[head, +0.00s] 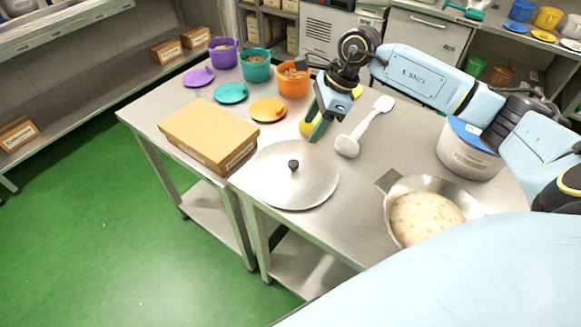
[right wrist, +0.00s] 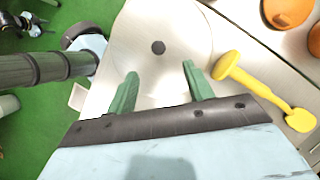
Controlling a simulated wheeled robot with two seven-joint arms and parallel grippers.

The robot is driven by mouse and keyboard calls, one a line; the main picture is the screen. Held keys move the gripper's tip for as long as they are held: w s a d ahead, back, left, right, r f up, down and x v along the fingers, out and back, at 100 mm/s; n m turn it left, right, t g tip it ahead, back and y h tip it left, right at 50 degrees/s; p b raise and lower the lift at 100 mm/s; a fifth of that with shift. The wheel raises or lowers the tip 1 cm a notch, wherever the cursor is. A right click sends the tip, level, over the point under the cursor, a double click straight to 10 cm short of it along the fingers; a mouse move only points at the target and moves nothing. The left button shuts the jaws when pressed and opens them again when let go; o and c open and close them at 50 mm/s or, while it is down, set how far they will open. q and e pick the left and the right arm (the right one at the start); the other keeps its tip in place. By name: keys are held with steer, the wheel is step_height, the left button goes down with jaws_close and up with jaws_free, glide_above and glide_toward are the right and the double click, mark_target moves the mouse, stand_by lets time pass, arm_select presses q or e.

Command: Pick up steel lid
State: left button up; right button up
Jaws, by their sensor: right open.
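The steel lid (head: 262,182) is a round, shiny disc with a black knob (head: 293,165) at its centre. It lies flat on the steel table near the front edge. In the right wrist view the lid (right wrist: 185,25) and its knob (right wrist: 158,47) show beyond the fingertips. My right gripper (head: 318,130) is open and empty, above the table behind the lid and slightly to its right. Its green fingers (right wrist: 160,75) are apart in the right wrist view, with the knob ahead of the gap between them. My left gripper is not in view.
A cardboard box (head: 205,135) sits left of the lid. A pan of nougat (head: 425,218), a white tub (head: 468,158) and a white paddle (head: 364,127) are to the right. A yellow tool (right wrist: 258,85) lies beside the right gripper. Coloured pots and lids stand behind.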

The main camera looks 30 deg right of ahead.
glide_above(295, 162)
steer(key=d, duration=0.2)
steer(key=f, duration=0.7)
steer(key=shift+s+a, duration=0.25)
steer(key=x, duration=0.2)
steer(key=p+x, duration=0.1)
steer(key=x, duration=0.1)
steer(key=shift+s+d+f, duration=0.2)
steer(key=shift+s+f, duration=0.05)
steer(key=shift+s, duration=0.05)
steer(key=shift+w+a+f, duration=0.1)
steer(key=shift+a+f, duration=0.1)
steer(key=shift+f, duration=0.35)
jaws_close()
steer(key=shift+r, duration=0.1)
